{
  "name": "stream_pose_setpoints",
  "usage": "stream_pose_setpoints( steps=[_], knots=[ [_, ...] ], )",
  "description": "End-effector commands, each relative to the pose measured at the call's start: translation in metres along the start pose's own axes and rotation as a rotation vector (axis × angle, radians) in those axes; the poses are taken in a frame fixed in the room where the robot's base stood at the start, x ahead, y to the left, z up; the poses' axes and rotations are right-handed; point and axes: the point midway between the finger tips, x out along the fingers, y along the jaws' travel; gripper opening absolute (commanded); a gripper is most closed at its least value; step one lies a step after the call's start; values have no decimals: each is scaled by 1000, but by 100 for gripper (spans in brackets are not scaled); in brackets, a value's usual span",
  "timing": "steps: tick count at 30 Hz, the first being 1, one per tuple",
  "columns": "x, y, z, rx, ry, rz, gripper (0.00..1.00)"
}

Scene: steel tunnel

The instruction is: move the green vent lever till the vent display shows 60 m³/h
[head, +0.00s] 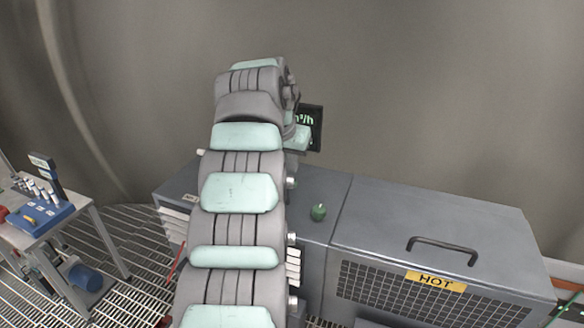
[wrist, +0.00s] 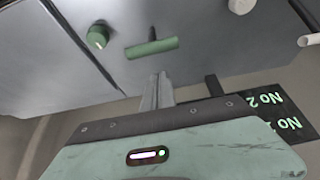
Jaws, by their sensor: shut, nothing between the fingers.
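The green lever (wrist: 151,47), a bar-shaped handle, shows in the wrist view on the grey cabinet top. My gripper (wrist: 158,78) is shut and empty, its fingertips close to the lever with a small gap in the picture; I cannot tell the depth between them. In the wrist view a dark panel (wrist: 262,108) carries upside-down green text like "NO 2", partly covered by my gripper.
A round green knob (wrist: 97,37) sits left of the lever; a green knob also shows in the head view (head: 318,212). A grey box marked HOT (head: 437,281) with a handle stands at right. A work table (head: 84,215) with a blue tray is at left.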

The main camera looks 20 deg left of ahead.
Motion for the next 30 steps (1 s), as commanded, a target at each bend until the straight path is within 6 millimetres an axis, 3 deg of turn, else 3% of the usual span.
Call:
stream_pose_setpoints(
  steps=[3,30],
  knots=[
    [5,-2,11,1,2,-4,0],
    [-9,0,26,0,-2,-1,0]
  ],
)
